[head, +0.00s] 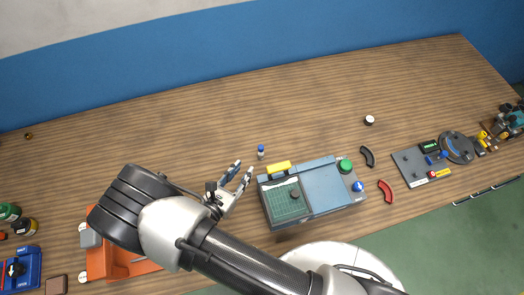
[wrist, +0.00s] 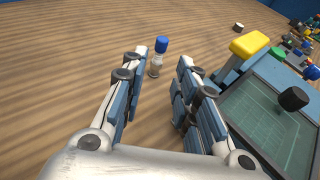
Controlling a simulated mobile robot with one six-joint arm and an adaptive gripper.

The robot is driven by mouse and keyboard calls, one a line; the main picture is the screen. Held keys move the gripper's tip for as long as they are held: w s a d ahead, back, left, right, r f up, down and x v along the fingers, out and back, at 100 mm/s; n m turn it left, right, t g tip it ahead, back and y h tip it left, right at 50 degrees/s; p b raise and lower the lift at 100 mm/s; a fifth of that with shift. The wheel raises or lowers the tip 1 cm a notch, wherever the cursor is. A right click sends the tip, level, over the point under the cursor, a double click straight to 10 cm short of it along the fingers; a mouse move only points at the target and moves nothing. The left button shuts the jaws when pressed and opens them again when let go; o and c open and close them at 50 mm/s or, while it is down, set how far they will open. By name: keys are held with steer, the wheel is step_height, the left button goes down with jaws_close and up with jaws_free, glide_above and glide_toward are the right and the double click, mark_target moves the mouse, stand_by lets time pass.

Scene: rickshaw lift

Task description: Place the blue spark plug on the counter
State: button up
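The blue spark plug (head: 261,152) stands upright on the wooden counter (head: 200,125), just behind the grey-blue machine. In the wrist view the spark plug (wrist: 158,56) shows a blue top, a pale middle and a darker base. My gripper (head: 243,170) is open in front of it and to its left in the head view. In the wrist view the two fingers (wrist: 164,62) are spread wide, with the plug beyond and between their tips. Nothing is held. Whether a fingertip touches the plug cannot be told, but a gap shows.
The grey-blue machine (head: 325,185) with a yellow block (head: 279,167) stands close to the right of my gripper. An orange tray (head: 120,262) lies at the left, partly hidden by my arm. A small white-topped cylinder (head: 369,120) stands farther right. The back of the counter is clear.

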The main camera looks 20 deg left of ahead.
mark_target(259, 150)
steer(key=x, duration=1.1)
steer(key=shift+d+r, duration=0.1)
steer(key=shift+d, duration=0.05)
steer(key=shift+c, duration=0.2)
jaws_close()
